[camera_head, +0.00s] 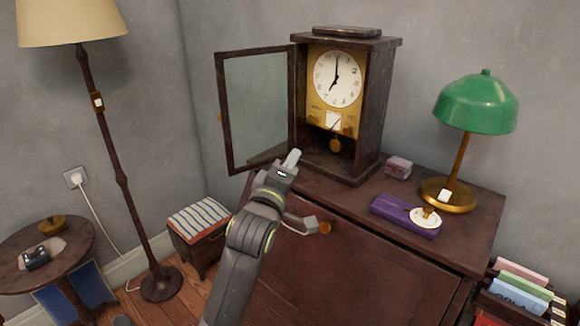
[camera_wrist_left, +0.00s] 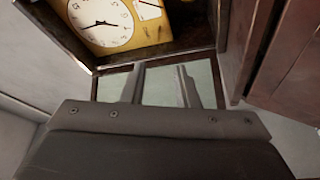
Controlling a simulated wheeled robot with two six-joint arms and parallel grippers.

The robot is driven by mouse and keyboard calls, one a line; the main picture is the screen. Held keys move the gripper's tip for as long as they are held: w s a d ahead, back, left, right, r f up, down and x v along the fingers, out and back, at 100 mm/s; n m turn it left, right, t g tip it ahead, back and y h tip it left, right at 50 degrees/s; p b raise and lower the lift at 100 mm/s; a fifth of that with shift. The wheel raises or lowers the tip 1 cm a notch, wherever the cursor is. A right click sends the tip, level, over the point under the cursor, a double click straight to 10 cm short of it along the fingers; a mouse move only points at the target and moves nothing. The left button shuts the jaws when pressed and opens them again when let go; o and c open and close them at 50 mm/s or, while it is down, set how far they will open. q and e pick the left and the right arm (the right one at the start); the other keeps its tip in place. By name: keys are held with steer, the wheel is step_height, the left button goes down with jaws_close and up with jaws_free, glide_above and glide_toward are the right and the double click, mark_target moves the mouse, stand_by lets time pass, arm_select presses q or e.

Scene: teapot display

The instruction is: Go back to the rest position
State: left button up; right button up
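My left gripper (camera_head: 291,160) is raised in front of the cabinet, near the lower front of the clock (camera_head: 338,78). In the left wrist view its two fingers (camera_wrist_left: 161,85) stand apart with nothing between them, so it is open and empty. The clock stands upright on the cabinet, with its glass door (camera_head: 255,107) swung open to the left. The clock's dial (camera_wrist_left: 101,22) also shows in the left wrist view, where the glass lies behind the fingers.
The cabinet (camera_head: 460,240) carries a green lamp (camera_head: 476,105), a purple case (camera_head: 400,214) and a small box (camera_head: 398,167). A striped stool (camera_head: 203,219), a floor lamp (camera_head: 112,150) and a round table (camera_head: 75,245) stand left. Books (camera_head: 520,292) are at the lower right.

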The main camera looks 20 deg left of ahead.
arm_select(q)
steer(key=shift+f, duration=0.1)
stand_by(0.3)
steer(key=s+a+f+m+g+y, duration=0.1)
steer(key=s+a+f+m+g, duration=0.15)
steer(key=f, duration=0.45)
steer(key=s+a+f+m+g, duration=0.1)
steer(key=s+f+g, duration=0.1)
steer(key=s+f, duration=0.3)
steer(key=s+a+f+m+g, duration=0.2)
steer(key=s+f+m+g, duration=0.15)
steer(key=s+f, duration=0.5)
steer(key=s+a+f+m+g, duration=0.1)
steer(key=s+f+m+g, duration=0.3)
steer(key=s, duration=0.8)
steer(key=s+a+f+m+g, duration=0.2)
steer(key=s+f+m+g, duration=0.15)
steer(key=s+f, duration=0.6)
step_height(320, 180, down, 23)
steer(key=s+a+g, duration=0.1)
steer(key=g, duration=0.1)
steer(key=s+d+f, duration=0.1)
steer(key=s+f, duration=1.4)
steer(key=shift+f+n+g, duration=0.3)
steer(key=shift+n+g, duration=0.15)
